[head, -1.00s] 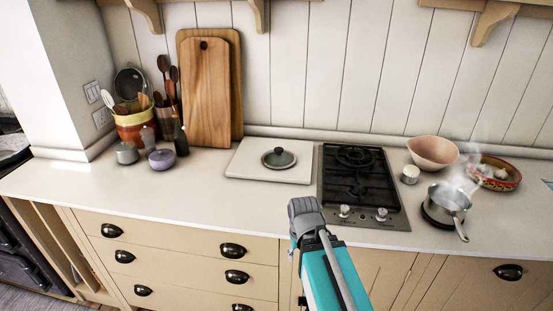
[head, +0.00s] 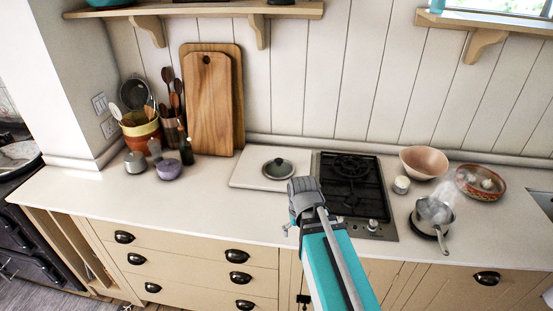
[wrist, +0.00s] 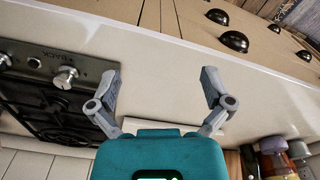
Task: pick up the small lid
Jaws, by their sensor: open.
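The small lid (head: 278,168) is round and dark grey-green with a lighter rim and a dark knob. It lies flat on a white board (head: 245,177) on the counter, left of the hob. My gripper (wrist: 160,76) shows in the wrist view with its two grey fingers wide apart and nothing between them. The lid is not seen in the wrist view.
A black gas hob (head: 352,185) is right of the board. A small white jar (head: 401,185), a pink bowl (head: 424,162) and a steaming saucepan (head: 432,214) are farther right. Cutting boards (head: 210,105) lean behind. The counter's front left is clear.

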